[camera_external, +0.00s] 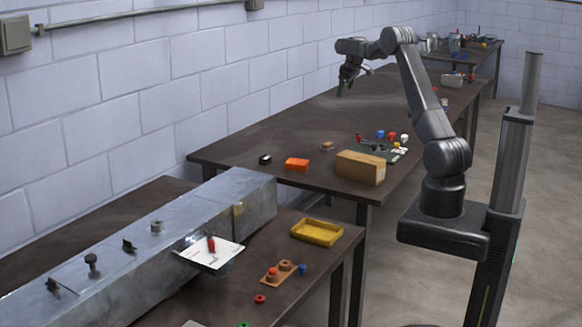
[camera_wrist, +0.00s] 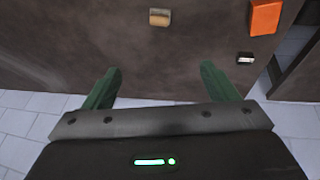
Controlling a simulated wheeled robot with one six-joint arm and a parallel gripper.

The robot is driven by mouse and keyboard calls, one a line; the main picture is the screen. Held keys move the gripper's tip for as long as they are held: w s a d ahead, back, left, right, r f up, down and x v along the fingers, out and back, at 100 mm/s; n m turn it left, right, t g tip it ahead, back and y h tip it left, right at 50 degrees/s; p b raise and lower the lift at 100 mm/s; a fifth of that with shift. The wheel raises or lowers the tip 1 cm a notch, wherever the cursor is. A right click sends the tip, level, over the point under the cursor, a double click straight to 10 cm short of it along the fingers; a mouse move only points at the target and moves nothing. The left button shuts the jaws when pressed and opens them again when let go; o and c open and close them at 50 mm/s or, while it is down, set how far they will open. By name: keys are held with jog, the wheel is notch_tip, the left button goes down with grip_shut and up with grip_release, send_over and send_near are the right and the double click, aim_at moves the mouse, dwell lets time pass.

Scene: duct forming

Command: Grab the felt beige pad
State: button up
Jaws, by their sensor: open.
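A small beige-tan block (camera_external: 327,146), which looks like the felt pad, lies on the dark far table, left of the cardboard-brown box. It also shows in the wrist view (camera_wrist: 159,17) near the top centre, with a paler band along one side. My gripper (camera_external: 342,88) is raised above the far table, beyond the pad and apart from it. In the wrist view its two green fingers (camera_wrist: 161,70) are spread apart, with only bare tabletop between them. The pad lies beyond the fingertips, roughly in line with the gap.
An orange block (camera_external: 297,164) and a small black item (camera_external: 265,160) lie left of the pad. A brown box (camera_external: 360,167) and a tray of coloured pieces (camera_external: 380,152) stand to its right. The table between gripper and pad is clear. The wall borders the table's left side.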

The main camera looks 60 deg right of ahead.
jog(key=m+y+b, duration=0.1)
jog(key=m+b, duration=0.1)
jog(key=b, duration=0.7)
send_near(329, 144)
jog(key=shift+t, duration=0.3)
jog(key=x, duration=0.2)
jog(key=s+p+x, duration=0.1)
jog(key=x, duration=0.2)
jog(key=shift+d+f, duration=0.1)
jog(key=shift+f, duration=0.2)
jog(key=shift+w+d+p+x, duration=0.15)
jog(key=shift+p+x, duration=0.4)
jog(key=shift+x, duration=0.35)
jog(key=shift+w+d+p+x, duration=0.1)
jog(key=shift+w+p+x, duration=0.1)
jog(key=shift+p+x, duration=0.5)
jog(key=shift+x, duration=0.85)
jog(key=shift+c, duration=0.4)
jog(key=c, duration=1)
